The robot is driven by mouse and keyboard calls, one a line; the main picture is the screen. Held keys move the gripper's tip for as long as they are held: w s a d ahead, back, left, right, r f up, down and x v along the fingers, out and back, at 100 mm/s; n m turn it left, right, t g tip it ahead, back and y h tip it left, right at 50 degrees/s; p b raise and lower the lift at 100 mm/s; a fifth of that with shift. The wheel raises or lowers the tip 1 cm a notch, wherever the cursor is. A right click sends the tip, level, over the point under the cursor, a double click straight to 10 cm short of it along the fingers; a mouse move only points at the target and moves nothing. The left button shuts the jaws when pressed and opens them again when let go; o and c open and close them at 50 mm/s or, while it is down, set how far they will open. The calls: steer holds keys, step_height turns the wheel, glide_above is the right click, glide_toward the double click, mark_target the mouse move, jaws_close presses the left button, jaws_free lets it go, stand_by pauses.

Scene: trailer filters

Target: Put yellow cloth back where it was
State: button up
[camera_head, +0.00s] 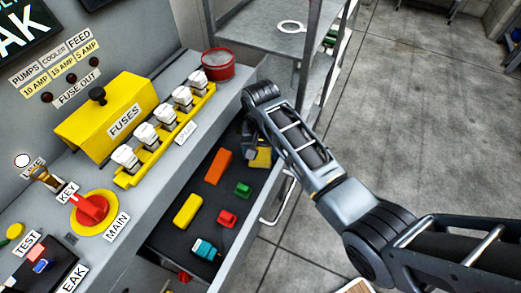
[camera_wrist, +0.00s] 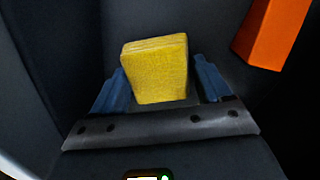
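The yellow cloth (camera_wrist: 156,70), a folded block, stands between the two blue fingers of my gripper (camera_wrist: 161,80) in the wrist view. A narrow dark gap shows between the cloth and the right finger; the left finger is close to its other side. My gripper looks open around it. In the head view the cloth (camera_head: 261,158) is in the far end of the open drawer (camera_head: 169,241), partly hidden by my arm. The fingers are mostly hidden there.
The drawer also holds an orange block (camera_head: 217,167), a yellow block (camera_head: 187,211), a green piece (camera_head: 243,190), a red piece (camera_head: 227,218) and a teal piece (camera_head: 205,249). A yellow fuse box (camera_head: 105,118) and a red round tin (camera_head: 218,66) stand on the counter above.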

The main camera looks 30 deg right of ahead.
mark_target(261, 151)
steer(key=o, duration=0.3)
step_height(261, 151, up, 12)
stand_by(0.6)
steer(key=shift+r, duration=0.1)
